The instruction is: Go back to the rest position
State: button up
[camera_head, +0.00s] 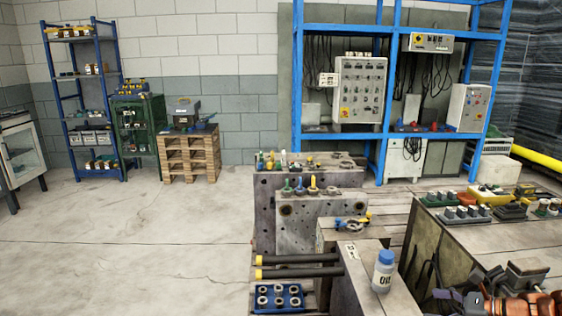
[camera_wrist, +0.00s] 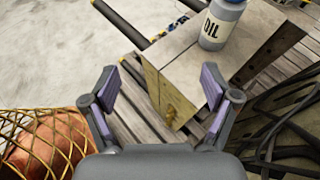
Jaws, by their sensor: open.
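My gripper (camera_wrist: 160,95) shows in the wrist view with its two fingers spread apart and nothing between them. Beyond the fingertips is the wooden-looking corner of a mould block (camera_wrist: 155,68). A grey bottle marked OIL with a blue cap (camera_wrist: 221,25) stands upright on that block, ahead of the right finger and apart from it. In the head view the oil bottle (camera_head: 383,272) stands on the block at the bottom right of centre.
Mould blocks (camera_head: 310,222) with small parts on top stand in the middle. A blue tray of rings (camera_head: 278,298) is at the bottom. A bench with tools (camera_head: 500,240) is at right. In the wrist view, a netted orange-brown object (camera_wrist: 45,148) lies at left. Left floor is clear.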

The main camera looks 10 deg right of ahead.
jog(key=s+a+r+n+g, duration=0.2)
jog(key=s+a+n+g, duration=0.15)
jog(key=a, duration=0.45)
jog(key=s+a+r+n+g, duration=0.1)
jog(key=s+a+n+g, duration=0.15)
jog(key=a+n, duration=0.45)
jog(key=s+a+r+n+g, duration=0.2)
jog(key=a+n+g, duration=0.1)
jog(key=a, duration=0.7)
jog(key=s+a+r+n+g+h, duration=0.15)
jog(key=s+n+h, duration=0.25)
jog(key=s+n, duration=0.45)
jog(key=s+a+f+n+g+h, duration=0.15)
jog(key=s+n+h, duration=0.35)
jog(key=s, duration=0.6)
jog(key=s+p+v, duration=0.2)
jog(key=p+v, duration=0.6)
jog(key=v, duration=0.1)
jog(key=s+r+p+v, duration=0.1)
jog(key=s+p+v, duration=0.1)
jog(key=p+v, duration=0.7)
jog(key=shift+d+r+t, duration=0.15)
jog(key=shift+r+t, duration=0.15)
jog(key=shift+r, duration=0.3)
